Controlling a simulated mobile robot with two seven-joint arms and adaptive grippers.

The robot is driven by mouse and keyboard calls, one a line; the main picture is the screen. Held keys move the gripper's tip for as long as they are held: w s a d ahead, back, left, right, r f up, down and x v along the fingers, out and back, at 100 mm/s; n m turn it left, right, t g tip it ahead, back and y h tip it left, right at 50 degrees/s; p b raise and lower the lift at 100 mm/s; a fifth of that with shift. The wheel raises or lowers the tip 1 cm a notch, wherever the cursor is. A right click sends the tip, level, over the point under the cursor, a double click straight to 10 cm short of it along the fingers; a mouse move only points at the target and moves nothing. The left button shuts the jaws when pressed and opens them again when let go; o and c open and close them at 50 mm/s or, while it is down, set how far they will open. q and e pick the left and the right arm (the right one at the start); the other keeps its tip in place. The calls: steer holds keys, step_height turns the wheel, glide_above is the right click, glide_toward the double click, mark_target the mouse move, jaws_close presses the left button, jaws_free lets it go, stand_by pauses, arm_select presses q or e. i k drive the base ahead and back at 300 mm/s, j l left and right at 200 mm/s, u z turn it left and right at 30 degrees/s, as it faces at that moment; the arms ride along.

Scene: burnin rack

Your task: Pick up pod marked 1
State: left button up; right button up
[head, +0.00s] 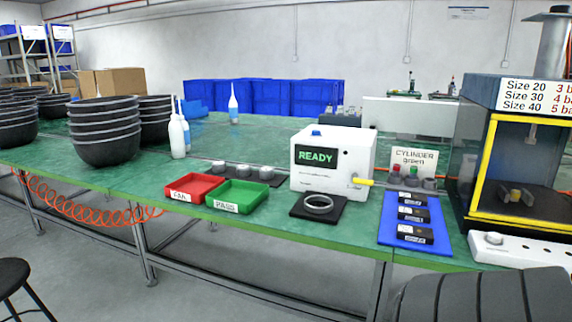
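Three small black pods lie in a column on a blue mat (391,228) on the right part of the green bench: a near pod (415,235), a middle pod (413,215) and a far pod (412,199). Each carries small pale markings. The markings are too small to read, so I cannot tell which pod is marked 1. Neither of my grippers is in the head view.
A white tester (331,160) reading READY stands left of the mat, with a metal ring (318,203) on a black pad before it. A yellow-framed cabinet (520,170) and a white power strip (528,250) stand right. Red (193,187) and green (238,195) trays sit left.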

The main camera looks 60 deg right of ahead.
mark_target(266, 173)
steer(key=i+l+z, duration=0.25)
steer(key=z, duration=0.25)
steer(key=i+l+z, duration=0.2)
steer(key=z, duration=0.25)
steer(key=i+z, duration=0.35)
steer(key=z, duration=0.15)
steer(key=i+j+z, duration=0.1)
steer(key=i, duration=0.75)
